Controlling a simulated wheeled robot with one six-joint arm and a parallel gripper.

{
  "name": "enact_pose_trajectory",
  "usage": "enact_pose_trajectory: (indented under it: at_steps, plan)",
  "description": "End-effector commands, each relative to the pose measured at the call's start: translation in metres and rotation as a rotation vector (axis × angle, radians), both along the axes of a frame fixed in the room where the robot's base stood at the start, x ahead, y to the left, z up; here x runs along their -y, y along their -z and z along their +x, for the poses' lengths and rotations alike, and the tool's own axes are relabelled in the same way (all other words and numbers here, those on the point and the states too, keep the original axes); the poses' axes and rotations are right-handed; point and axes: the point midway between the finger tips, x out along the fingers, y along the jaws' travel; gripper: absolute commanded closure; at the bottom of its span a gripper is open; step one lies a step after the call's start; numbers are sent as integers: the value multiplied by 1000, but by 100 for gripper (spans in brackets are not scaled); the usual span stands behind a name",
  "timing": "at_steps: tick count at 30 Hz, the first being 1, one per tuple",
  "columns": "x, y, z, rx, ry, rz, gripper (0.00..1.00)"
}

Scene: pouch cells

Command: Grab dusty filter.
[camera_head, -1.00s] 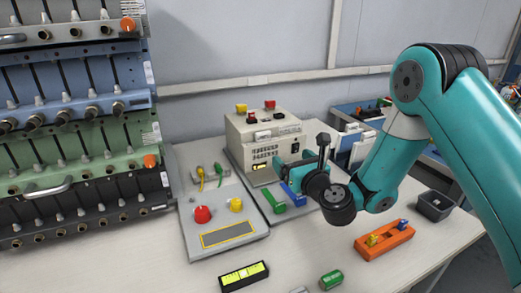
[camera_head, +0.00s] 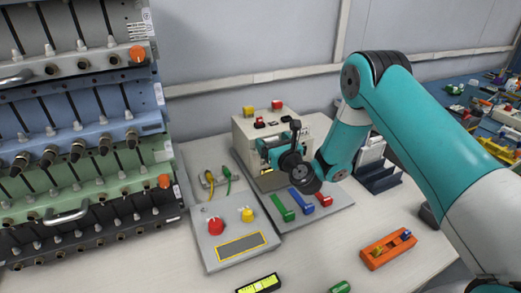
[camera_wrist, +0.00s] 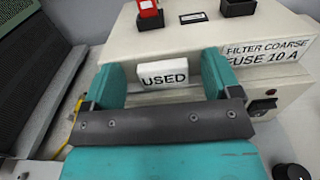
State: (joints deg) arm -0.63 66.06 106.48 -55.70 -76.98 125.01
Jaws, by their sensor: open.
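The used filter is a white block (camera_wrist: 163,82) lettered "USED", seated in an opening in the front of a cream box (camera_wrist: 190,50) in the wrist view. A label on the box reads "FILTER COARSE" and "FUSE 10 A". My gripper (camera_wrist: 160,73) is open, with one teal finger on each side of the block. In the head view my gripper (camera_head: 268,150) is at the front of the cream box (camera_head: 246,130), and the arm hides the block.
A panel with a red button (camera_head: 216,226) stands left of a plate with green (camera_head: 283,211), blue (camera_head: 301,201) and red (camera_head: 324,199) handles. An orange holder (camera_head: 388,249) sits at right. A tall rack (camera_head: 80,130) stands at left.

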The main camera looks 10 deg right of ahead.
Motion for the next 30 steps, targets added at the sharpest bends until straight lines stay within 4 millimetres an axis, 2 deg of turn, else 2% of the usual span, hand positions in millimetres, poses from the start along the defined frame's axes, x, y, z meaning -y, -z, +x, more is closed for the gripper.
enact_pose_trajectory:
  at_steps: [7,15,23,30]
  plan:
    - [5,1,1,-1,6,-1,19]
    - [3,1,0,-1,4,0,81]
    - [2,-1,1,0,2,0,83]
    - [1,-22,0,1,1,-2,83]
